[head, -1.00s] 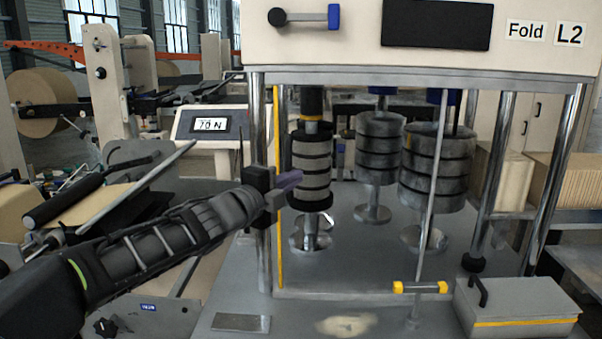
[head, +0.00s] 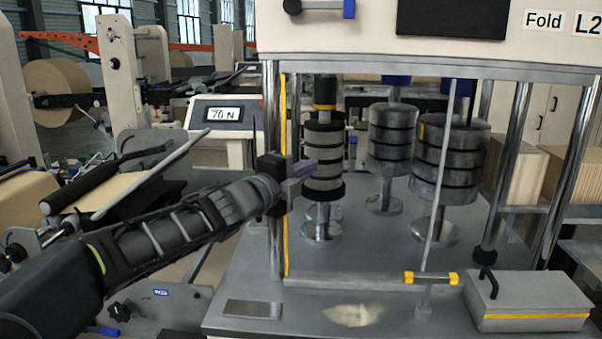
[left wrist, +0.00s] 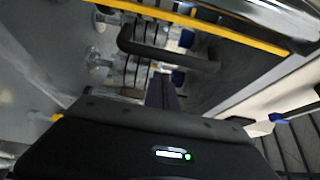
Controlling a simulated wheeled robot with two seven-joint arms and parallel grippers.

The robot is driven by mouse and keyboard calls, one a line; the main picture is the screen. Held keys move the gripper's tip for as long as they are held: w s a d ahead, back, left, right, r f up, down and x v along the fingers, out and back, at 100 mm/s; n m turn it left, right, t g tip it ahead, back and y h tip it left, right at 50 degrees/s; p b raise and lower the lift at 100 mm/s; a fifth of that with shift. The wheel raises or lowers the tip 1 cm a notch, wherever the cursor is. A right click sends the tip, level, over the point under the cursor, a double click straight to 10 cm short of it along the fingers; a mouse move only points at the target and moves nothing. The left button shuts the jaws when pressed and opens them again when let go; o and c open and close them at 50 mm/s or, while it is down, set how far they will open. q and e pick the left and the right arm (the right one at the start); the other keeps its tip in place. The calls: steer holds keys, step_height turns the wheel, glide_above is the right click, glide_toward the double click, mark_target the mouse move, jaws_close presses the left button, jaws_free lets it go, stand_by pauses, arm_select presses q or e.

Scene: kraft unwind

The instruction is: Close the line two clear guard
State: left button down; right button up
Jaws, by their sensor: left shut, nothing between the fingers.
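The line two machine carries the labels Fold and L2. Its clear guard is hard to make out; a yellow upright strip (head: 285,180) at the left of the front opening appears to be its edge. A black bar handle (left wrist: 165,50) shows in the left wrist view, near yellow strips. My left gripper (head: 303,168) is at the left post, overlapping the yellow strip in the picture. Its fingers are shut and empty; they also show in the left wrist view (left wrist: 161,92), below the handle. I cannot tell whether they touch the guard. My right gripper is out of view.
Several banded rollers (head: 390,140) stand inside the machine on round bases. A grey box (head: 525,300) with a black handle sits at the front right. A 70 N display (head: 224,115) stands at the left.

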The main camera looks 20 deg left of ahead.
arm_select(q)
steer(key=s, duration=0.9)
steer(key=shift+s+a, duration=0.3)
steer(key=shift+a, duration=0.15)
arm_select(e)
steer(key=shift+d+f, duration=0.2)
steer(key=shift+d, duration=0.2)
